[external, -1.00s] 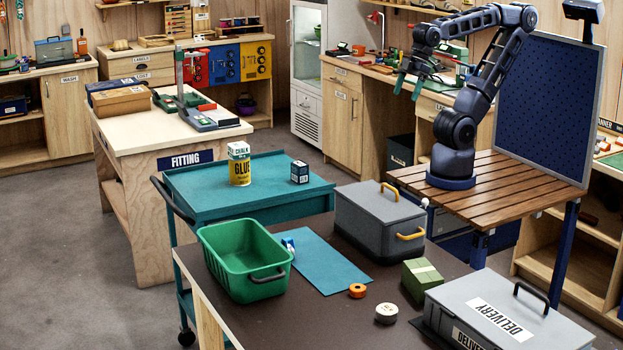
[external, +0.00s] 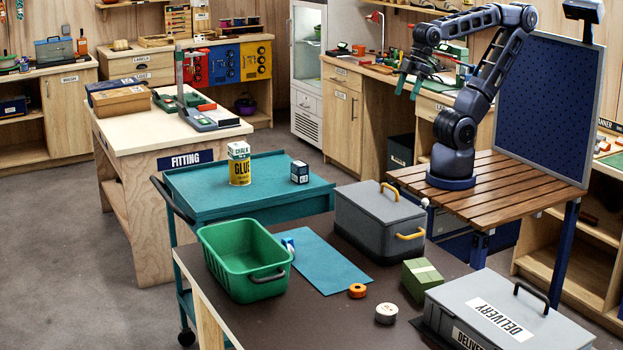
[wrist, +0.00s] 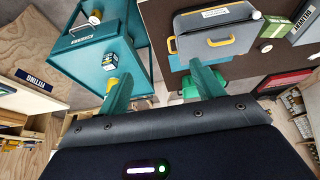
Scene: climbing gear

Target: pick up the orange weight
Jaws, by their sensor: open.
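The orange weight (external: 357,291) is a small, low, round piece with a dark centre. It lies on the dark brown table in the external view, by the front right corner of a blue mat (external: 322,264). I cannot make it out in the wrist view. My gripper (external: 407,96) is raised high at the back, far above and beyond the weight. Its two green fingers are spread apart with nothing between them, as the wrist view (wrist: 162,72) also shows.
Near the weight are a white-topped disc (external: 386,313), a green block (external: 421,275) and a grey delivery box (external: 508,305). A grey case (external: 379,224) with yellow handles stands behind. A green bin (external: 240,262) stands left. A teal cart (external: 270,191) holds a glue can.

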